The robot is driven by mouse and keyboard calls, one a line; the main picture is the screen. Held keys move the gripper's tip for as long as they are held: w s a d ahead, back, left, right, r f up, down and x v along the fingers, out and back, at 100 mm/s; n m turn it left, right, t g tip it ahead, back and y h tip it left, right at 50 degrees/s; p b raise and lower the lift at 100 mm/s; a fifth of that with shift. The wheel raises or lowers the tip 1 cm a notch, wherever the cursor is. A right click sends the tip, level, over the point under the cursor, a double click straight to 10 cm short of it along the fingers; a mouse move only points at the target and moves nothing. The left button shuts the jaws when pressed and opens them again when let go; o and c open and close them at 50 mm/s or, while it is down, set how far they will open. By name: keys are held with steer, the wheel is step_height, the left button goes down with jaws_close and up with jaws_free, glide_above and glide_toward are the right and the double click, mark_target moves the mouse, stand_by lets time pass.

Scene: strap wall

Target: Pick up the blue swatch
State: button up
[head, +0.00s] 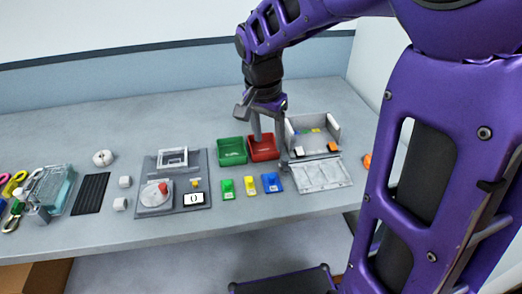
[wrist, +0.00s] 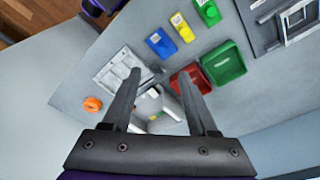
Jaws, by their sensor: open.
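The blue swatch (head: 272,183) lies flat on the grey table at the right end of a row with a yellow swatch (head: 250,185) and a green swatch (head: 227,188). In the wrist view the blue swatch (wrist: 160,46) lies beyond my fingertips, with the yellow swatch (wrist: 182,27) and the green swatch (wrist: 207,12) to its right. My gripper (head: 270,150) is open, empty and above the table near the red bin, apart from the blue swatch. In the wrist view my gripper's fingers (wrist: 158,75) stand wide apart.
A green bin (head: 232,153) and a red bin (head: 264,154) stand behind the swatches. A grey open-fronted holder (head: 333,130) and a pale panel (head: 322,176) are to the right. A grey device (head: 157,197) is on the left. The table in front of the swatches is clear.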

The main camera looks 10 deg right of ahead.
steer(key=b, duration=0.2)
glide_above(272, 176)
steer(key=s, duration=0.1)
steer(key=f, duration=1)
steer(key=shift+s+a, duration=0.2)
steer(key=shift+a, duration=0.2)
steer(key=shift+w+d+f+b, duration=0.15)
steer(key=shift+w+f, duration=0.1)
steer(key=shift+f, duration=0.7)
steer(key=shift+w+d+f+b, duration=0.1)
steer(key=shift+w+f, duration=0.1)
steer(key=shift+f, duration=0.75)
steer(key=shift+w+d+f+b, duration=0.15)
steer(key=shift+w+f, duration=0.1)
steer(key=shift+f, duration=0.7)
jaws_close()
